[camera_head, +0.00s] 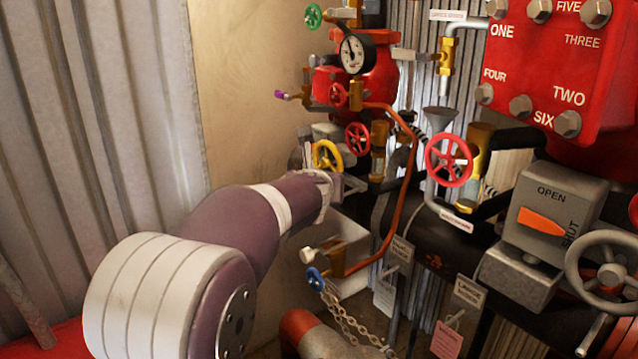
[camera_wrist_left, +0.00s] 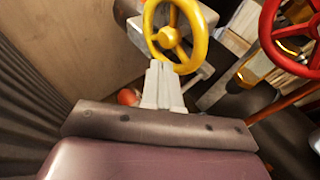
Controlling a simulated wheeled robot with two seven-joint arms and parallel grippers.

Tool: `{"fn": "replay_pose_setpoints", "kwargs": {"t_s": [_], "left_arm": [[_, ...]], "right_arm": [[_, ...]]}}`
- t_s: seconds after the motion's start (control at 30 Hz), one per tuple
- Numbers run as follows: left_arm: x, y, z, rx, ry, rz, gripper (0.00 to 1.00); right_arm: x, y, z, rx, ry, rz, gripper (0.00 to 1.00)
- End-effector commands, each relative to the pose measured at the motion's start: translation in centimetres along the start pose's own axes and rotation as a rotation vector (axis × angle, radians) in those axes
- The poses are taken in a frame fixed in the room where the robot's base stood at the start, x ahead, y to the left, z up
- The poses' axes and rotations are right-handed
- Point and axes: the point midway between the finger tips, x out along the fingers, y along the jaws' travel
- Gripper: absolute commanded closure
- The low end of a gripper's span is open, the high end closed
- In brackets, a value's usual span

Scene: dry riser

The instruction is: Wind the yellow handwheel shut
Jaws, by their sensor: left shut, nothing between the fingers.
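The yellow handwheel (camera_head: 327,155) is on the pipework at the centre of the head view, just beyond the end of my left arm. In the left wrist view the yellow handwheel (camera_wrist_left: 172,36) is at the top centre, with its hub and spokes showing. My left gripper (camera_wrist_left: 161,72) is shut and empty, its pale fingers together. The fingertips overlap the lower rim of the wheel in that view; I cannot tell whether they touch it. In the head view the left gripper's fingers are hidden by the wrist. My right gripper is not in view.
Red handwheels (camera_head: 357,138) and (camera_head: 449,160) sit to the right of the yellow one. A pressure gauge (camera_head: 356,54) is above. A copper pipe (camera_head: 408,170) runs down nearby. A blue handwheel (camera_head: 315,279) with a chain is below. Corrugated wall (camera_head: 100,110) is at left.

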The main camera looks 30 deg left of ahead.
Motion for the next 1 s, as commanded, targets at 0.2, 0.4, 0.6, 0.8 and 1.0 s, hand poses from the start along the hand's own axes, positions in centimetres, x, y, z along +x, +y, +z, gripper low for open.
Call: {"fn": "replay_pose_setpoints", "kwargs": {"t_s": [0.2, 0.4, 0.6, 0.8, 1.0], "left_arm": [[0.07, 0.01, 0.01, 0.000, 0.001, 0.000, 1.00], [0.06, 0.01, 0.02, 0.000, 0.000, 0.000, 1.00], [0.11, -0.07, 0.07, 0.000, 0.000, 0.000, 1.00], [0.33, -0.32, 0.21, 0.000, -0.001, 0.000, 1.00], [0.05, -0.29, 0.94, 0.000, -0.002, 0.000, 1.00]], "right_arm": [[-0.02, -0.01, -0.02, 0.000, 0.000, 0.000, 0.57], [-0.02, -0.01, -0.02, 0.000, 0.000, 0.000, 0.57], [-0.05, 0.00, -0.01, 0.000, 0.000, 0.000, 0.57], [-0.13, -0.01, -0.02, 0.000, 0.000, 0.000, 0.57], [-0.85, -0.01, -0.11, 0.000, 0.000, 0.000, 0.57]]}}
